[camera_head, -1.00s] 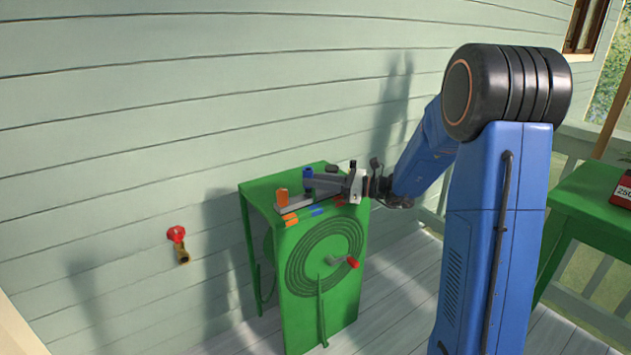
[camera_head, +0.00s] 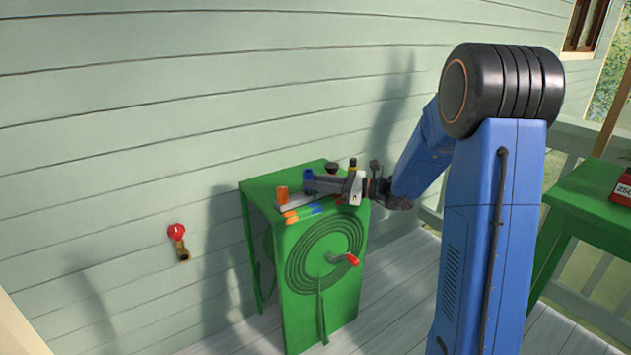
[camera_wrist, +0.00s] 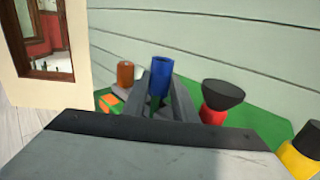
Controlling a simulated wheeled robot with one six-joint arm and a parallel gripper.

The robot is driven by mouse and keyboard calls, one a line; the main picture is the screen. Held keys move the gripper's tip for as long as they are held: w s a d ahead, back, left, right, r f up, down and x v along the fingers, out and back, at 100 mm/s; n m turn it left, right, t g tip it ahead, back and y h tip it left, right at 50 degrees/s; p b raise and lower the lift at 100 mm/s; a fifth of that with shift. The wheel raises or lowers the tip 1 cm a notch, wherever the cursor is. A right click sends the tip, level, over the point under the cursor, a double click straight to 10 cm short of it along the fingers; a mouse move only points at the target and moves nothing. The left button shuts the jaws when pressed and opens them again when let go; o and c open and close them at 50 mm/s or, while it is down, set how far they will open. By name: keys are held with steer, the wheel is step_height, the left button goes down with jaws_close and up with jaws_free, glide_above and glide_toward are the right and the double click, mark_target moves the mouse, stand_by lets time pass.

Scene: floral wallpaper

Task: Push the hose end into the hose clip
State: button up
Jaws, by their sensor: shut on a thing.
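In the wrist view a blue cylinder (camera_wrist: 160,78) stands upright between the fingers of my gripper (camera_wrist: 158,100), which is shut on it. In the head view my gripper (camera_head: 312,183) reaches left over the top of the green cabinet (camera_head: 262,190), with the blue cylinder (camera_head: 308,174) at its tips. I cannot tell which part is the hose end or the hose clip. The lower part of the blue cylinder is hidden by the fingers.
An orange cylinder (camera_wrist: 125,74) stands left of my fingers. A red piece with a black cone (camera_wrist: 222,100) and a yellow piece with a black end (camera_wrist: 301,155) stand to the right. A red-handled tap (camera_head: 177,236) is on the wall. Another green table (camera_head: 580,210) is at right.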

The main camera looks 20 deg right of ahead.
steer(key=shift+f, duration=0.85)
steer(key=o, duration=1.1)
steer(key=shift+o, duration=0.2)
steer(key=v, duration=1.7)
steer(key=shift+d, duration=0.15)
steer(key=shift+s, duration=0.15)
